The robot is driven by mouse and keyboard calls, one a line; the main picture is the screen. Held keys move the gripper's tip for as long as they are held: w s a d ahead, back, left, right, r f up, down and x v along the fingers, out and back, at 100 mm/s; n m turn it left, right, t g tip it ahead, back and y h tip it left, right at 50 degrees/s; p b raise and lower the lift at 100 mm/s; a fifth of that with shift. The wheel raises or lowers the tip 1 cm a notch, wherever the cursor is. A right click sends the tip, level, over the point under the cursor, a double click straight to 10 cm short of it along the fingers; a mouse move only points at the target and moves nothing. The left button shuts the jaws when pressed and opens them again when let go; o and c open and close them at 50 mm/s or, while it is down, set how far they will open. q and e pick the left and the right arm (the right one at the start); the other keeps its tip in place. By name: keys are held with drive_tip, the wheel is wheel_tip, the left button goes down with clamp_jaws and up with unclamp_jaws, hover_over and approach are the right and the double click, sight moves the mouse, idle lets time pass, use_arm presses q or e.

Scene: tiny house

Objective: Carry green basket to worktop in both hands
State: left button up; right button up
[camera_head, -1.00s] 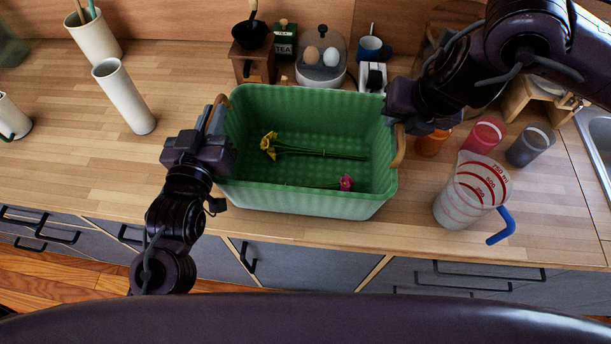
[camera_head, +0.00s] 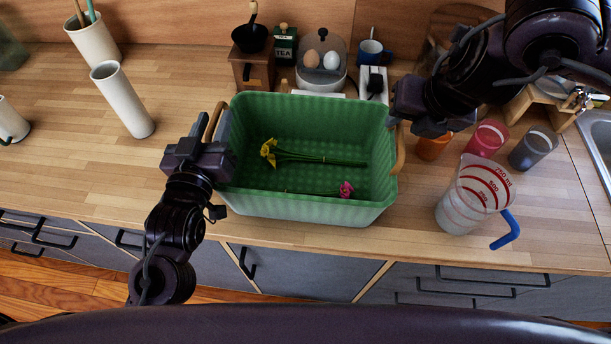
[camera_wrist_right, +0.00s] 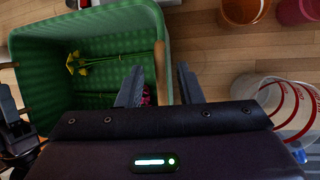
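The green basket (camera_head: 300,207) appears to sit upright on the wooden worktop (camera_head: 80,150), close to its front edge. It also shows in the right wrist view (camera_wrist_right: 30,75). Yellow flowers (camera_head: 269,150) and a pink flower (camera_head: 346,189) lie inside. My left gripper (camera_head: 222,160) is at the basket's left handle (camera_head: 215,118); its fingers are too hidden to judge. My right gripper (camera_wrist_right: 160,85) is at the right handle (camera_wrist_right: 160,65). Its two fingers are apart, one on each side of the handle, with visible gaps.
A measuring jug (camera_head: 470,195) with a blue handle stands right of the basket, with orange (camera_head: 433,146), red (camera_head: 486,138) and grey (camera_head: 531,150) cups behind it. An egg cooker (camera_head: 322,65) and a grinder (camera_head: 252,68) stand close behind. The worktop to the left is fairly clear.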

drive_tip(key=v, duration=0.9)
idle(0.4)
drive_tip(key=shift+f, duration=0.1)
